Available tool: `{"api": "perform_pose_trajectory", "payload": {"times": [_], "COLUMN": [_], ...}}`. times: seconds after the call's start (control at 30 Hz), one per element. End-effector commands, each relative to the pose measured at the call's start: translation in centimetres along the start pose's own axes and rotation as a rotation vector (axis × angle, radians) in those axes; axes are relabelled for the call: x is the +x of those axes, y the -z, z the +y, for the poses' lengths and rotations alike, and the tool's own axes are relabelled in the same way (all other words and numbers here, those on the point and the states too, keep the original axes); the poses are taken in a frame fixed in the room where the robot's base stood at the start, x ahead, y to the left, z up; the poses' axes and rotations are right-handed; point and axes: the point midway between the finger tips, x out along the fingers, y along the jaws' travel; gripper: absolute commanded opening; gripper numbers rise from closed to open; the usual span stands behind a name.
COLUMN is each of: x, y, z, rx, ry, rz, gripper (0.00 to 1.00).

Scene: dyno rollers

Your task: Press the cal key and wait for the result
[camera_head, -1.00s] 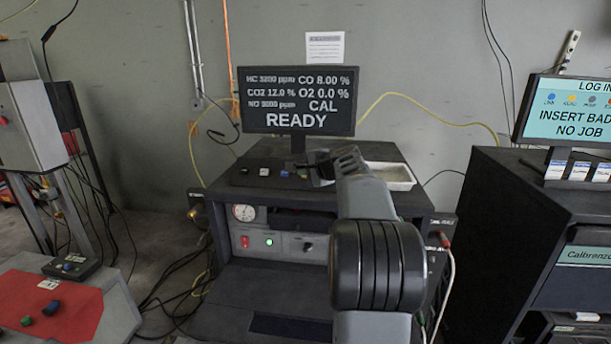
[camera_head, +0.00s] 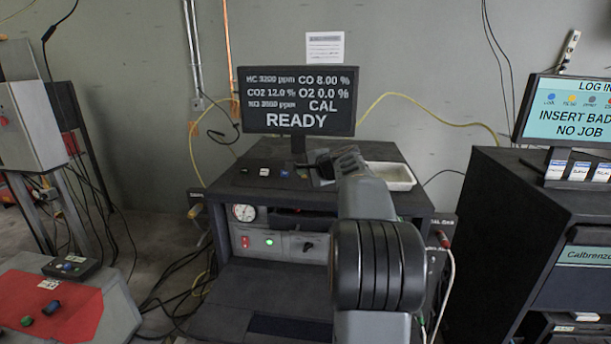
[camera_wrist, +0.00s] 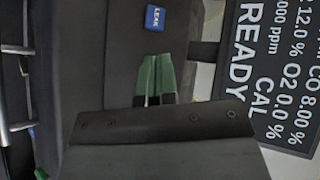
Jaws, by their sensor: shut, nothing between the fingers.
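The analyser screen (camera_head: 297,101) reads "CAL READY" in the head view, with HC, CO, CO2, O2 and NO values above; it shows sideways in the wrist view (camera_wrist: 265,70). A blue key (camera_head: 284,174) lies on the dark cabinet top; in the wrist view the blue key (camera_wrist: 154,18) is labelled LEAK. I cannot read a cal label on any key. My gripper (camera_wrist: 155,60) has green fingers, shut and empty, over the dark top, with the blue key apart beyond the tips. In the head view my gripper (camera_head: 323,167) is partly hidden by my arm.
A white tray (camera_head: 392,176) sits on the cabinet top right of my gripper. A gauge (camera_head: 244,212) and switches are on the cabinet front. A dark cabinet (camera_head: 545,200) with a second screen (camera_head: 575,110) stands at right. A red-topped unit (camera_head: 50,305) is at lower left.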

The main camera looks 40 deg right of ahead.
Motion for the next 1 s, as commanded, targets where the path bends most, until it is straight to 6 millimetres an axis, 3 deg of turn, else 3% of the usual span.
{"api": "perform_pose_trajectory", "payload": {"times": [1.0], "x": [0.65], "y": [0.47], "z": [0.48], "rx": [0.000], "ry": [0.000], "rz": [0.000], "gripper": [0.00]}}
